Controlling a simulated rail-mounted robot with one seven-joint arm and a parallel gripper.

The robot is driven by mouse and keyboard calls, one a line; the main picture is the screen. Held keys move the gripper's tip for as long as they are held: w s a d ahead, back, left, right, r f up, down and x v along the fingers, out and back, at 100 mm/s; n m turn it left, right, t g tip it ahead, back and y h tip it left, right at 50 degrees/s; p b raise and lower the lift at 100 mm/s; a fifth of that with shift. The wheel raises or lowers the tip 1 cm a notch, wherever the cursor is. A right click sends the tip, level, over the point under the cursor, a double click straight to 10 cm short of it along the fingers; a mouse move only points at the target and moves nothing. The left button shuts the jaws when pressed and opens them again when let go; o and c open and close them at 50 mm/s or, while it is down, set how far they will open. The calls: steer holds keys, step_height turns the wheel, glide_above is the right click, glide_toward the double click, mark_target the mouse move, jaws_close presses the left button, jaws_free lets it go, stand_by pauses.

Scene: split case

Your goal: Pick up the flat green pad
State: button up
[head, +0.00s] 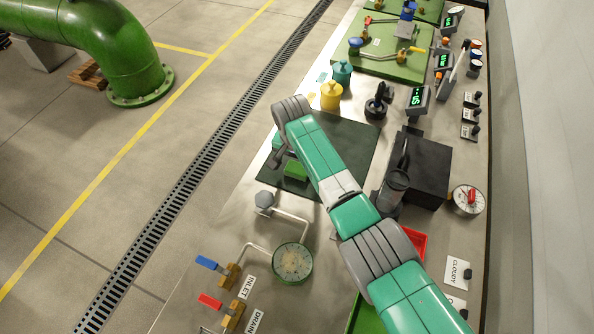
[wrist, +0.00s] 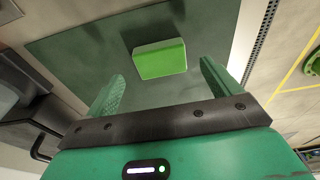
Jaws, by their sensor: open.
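The flat green pad (wrist: 160,59) is a bright green block with a rounded-edged top. It lies on a dark green mat (wrist: 85,60), ahead of my open fingers in the wrist view. My gripper (wrist: 162,72) is open and empty, one finger to each side and below the pad in the picture. In the head view the pad (head: 295,171) shows on the mat (head: 345,140) beside my arm. My gripper (head: 279,152) is partly hidden there by my wrist. I cannot tell the exact height of the fingers above the mat.
A yellow pot (head: 331,95) and a teal pot (head: 342,72) stand behind the mat. A dark box (head: 425,170) stands to its right. A round gauge (head: 292,263) with pipes and valves lies in front. A floor drain (head: 200,170) runs left of the bench.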

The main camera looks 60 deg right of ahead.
mark_target(298, 168)
step_height(298, 168, down, 4)
steer(key=shift+d+r+b, duration=0.15)
steer(key=shift+r+b, duration=0.1)
steer(key=shift+b, duration=0.25)
steer(key=c, duration=1.1)
steer(key=shift+o, duration=0.2)
steer(key=shift+r, duration=0.15)
